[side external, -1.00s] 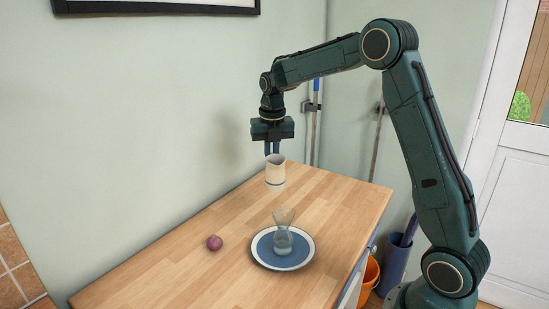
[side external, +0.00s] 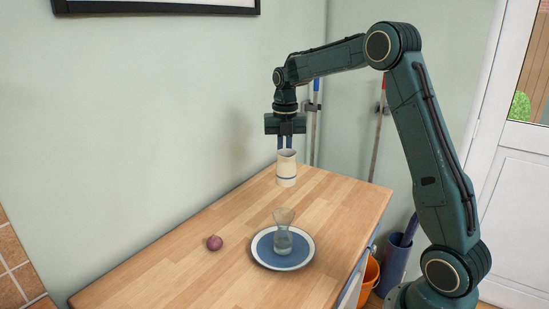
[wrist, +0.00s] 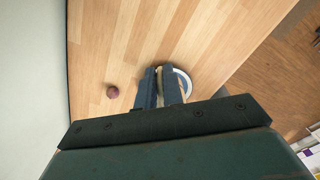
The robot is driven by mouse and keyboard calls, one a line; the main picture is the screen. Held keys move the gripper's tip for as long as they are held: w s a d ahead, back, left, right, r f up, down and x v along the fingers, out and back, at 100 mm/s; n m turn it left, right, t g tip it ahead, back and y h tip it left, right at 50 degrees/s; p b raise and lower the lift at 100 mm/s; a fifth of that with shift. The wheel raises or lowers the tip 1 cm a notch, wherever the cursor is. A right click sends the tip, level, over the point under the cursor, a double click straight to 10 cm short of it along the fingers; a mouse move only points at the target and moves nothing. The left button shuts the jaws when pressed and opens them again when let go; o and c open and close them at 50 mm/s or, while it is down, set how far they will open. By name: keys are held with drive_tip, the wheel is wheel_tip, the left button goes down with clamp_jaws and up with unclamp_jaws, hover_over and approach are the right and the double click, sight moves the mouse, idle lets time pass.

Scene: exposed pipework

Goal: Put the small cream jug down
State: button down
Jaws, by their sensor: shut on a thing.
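A blue plate with a white rim (side external: 257,258) carries a clear glass vessel (side external: 283,238) nearer the camera. A purple onion (side external: 214,243) lies left of it. The wall borders the worktop's left side. Bare wood lies around these things.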

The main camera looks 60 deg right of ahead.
drive_tip(key=s+d+r+m, duration=0.3)
drive_tip(key=s+d, duration=0.1)
drive_tip(key=s, duration=0.4)
drive_tip(key=s+d+r+m, duration=0.3)
drive_tip(key=s+d+m, duration=0.1)
drive_tip(key=s, duration=0.4)
drive_tip(key=shift+s+d+m, duration=0.15)
drive_tip(key=shift+d+m, duration=0.15)
drive_tip(key=shift+f, duration=0.15)
wheel_tip(320, 180, down, 16)
drive_tip(key=shift+r, duration=0.25)
drive_tip(key=shift+f, duration=2.15)
drive_tip(key=shift+f, duration=0.1)
